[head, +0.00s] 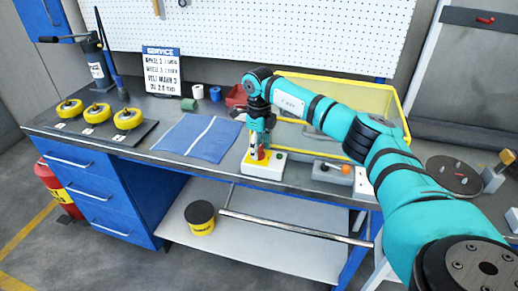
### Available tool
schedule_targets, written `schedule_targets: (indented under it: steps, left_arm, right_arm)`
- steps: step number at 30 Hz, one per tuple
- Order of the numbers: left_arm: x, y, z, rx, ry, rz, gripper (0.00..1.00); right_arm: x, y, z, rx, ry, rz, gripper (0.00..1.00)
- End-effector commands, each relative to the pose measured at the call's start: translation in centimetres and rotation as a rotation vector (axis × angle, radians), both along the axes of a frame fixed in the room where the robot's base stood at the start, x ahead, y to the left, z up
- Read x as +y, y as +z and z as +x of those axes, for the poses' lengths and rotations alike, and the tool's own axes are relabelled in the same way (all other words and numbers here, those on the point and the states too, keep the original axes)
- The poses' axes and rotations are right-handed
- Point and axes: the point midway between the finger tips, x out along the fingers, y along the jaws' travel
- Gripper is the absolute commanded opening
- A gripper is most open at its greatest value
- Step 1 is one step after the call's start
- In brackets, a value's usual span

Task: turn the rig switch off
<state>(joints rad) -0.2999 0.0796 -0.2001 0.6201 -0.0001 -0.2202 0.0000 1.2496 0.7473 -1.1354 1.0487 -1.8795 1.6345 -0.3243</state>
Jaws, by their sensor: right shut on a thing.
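The rig switch is a white box (262,172) with a yellow plate and a red part (261,154) on top, near the front edge of the bench. A small green dot shows at its right side. My right gripper (259,150) points down from above and is shut on the red part of the switch. The fingers cover part of it, so its exact position is hard to see. My left gripper is not in the picture.
A grey box with an orange knob (346,169) stands right of the switch. A blue mat (198,138) lies to the left. A yellow-framed clear guard (390,100) stands behind my right arm. Yellow wheels (97,112) sit on a dark tray at the far left.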

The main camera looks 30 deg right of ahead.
Motion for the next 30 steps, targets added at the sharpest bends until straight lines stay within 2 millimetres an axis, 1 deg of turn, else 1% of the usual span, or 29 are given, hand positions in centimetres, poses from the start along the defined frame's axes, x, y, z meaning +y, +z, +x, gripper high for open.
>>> schedule_targets:
  steps: [3,9,26,27,30]
  left_arm:
    - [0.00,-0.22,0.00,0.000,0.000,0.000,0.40]
    - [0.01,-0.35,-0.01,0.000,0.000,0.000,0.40]
    - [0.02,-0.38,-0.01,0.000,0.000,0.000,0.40]
    - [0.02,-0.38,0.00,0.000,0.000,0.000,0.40]
    - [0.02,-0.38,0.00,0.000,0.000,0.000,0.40]
  right_arm:
    - [-0.02,0.14,0.13,-0.005,0.061,0.001,0.17]
    - [-0.01,0.17,0.15,-0.006,0.129,0.000,0.17]
    - [-0.01,0.22,0.16,-0.006,0.159,0.000,0.17]
    - [0.00,0.23,0.17,-0.006,0.159,0.000,0.51]
    - [0.01,0.18,0.14,-0.005,0.158,0.000,0.64]
